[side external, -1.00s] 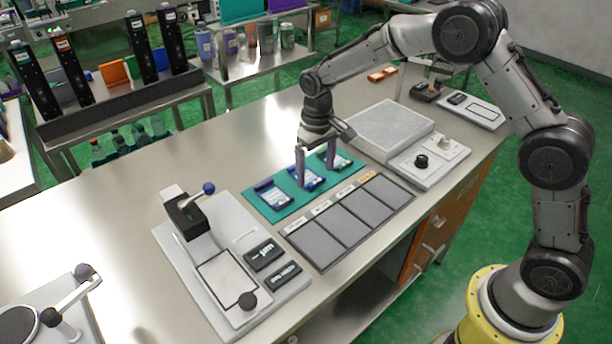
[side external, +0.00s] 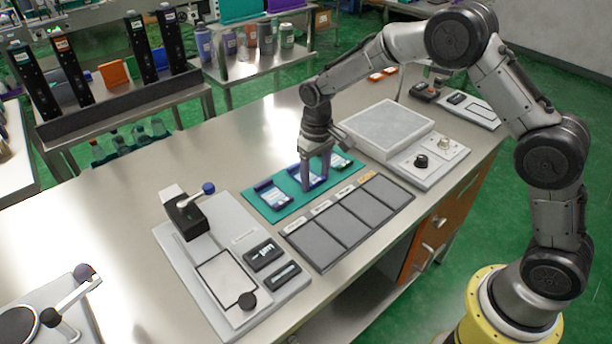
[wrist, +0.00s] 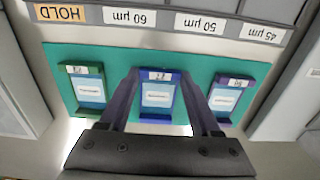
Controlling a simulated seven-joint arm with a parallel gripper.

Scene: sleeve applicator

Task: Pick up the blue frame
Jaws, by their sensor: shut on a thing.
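The blue frame (wrist: 158,76) holds a pale label card and lies in the middle of a row of frames on the teal mat (wrist: 115,54). My gripper (wrist: 159,84) has one finger along each side of it and is shut on it. In the side external view, my gripper (side external: 317,179) points down over the mat and its fingers hide part of the blue frame (side external: 312,184). The frame looks still at mat level. A green frame (wrist: 82,70) is to its left in the wrist view, and a darker indigo frame (wrist: 235,80) is to its right.
Grey pads (side external: 341,226) with thickness labels and a HOLD label (wrist: 60,13) lie beside the mat. A white applicator board (side external: 235,262) with a lever stands to the left. A raised white plate (side external: 388,128) with knobs stands behind right. Bare steel table lies left of the mat.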

